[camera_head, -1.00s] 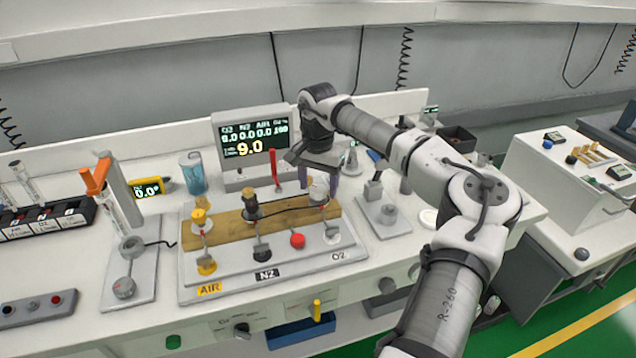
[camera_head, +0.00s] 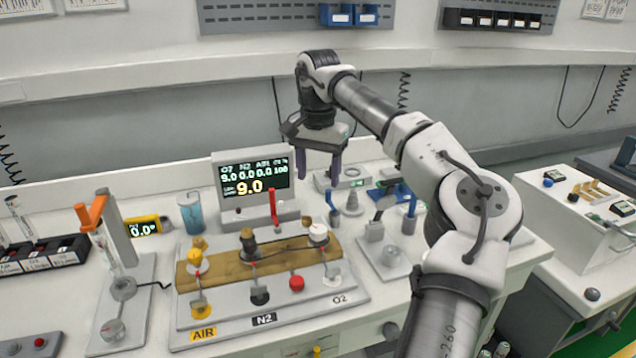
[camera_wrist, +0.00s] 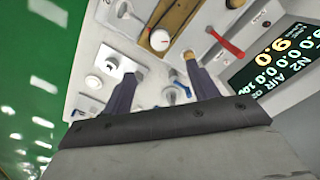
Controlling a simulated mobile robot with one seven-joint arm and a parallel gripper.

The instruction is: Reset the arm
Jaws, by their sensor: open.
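My gripper (camera_head: 326,182) is open and empty. It hangs with its fingers down above the right part of the workbench, to the right of the display. Its two dark fingers (camera_wrist: 160,95) show apart in the wrist view, with bench fittings seen beyond them. My arm is bent, with the elbow at the right of the head view and the forearm running up and left to the wrist. The gas panel (camera_head: 350,300), with knobs labelled AIR, N2 and O2, lies below and left of the gripper. The white O2 knob (camera_head: 318,233) stands clear of the fingers.
The display (camera_head: 252,178) reads 9.0; a red lever (camera_head: 273,205) stands before it. Blue-handled fittings (camera_head: 411,207) stand right of the gripper. A blue cup (camera_head: 191,212) and an orange-topped stand (camera_head: 92,212) are at left. Space above the bench is free.

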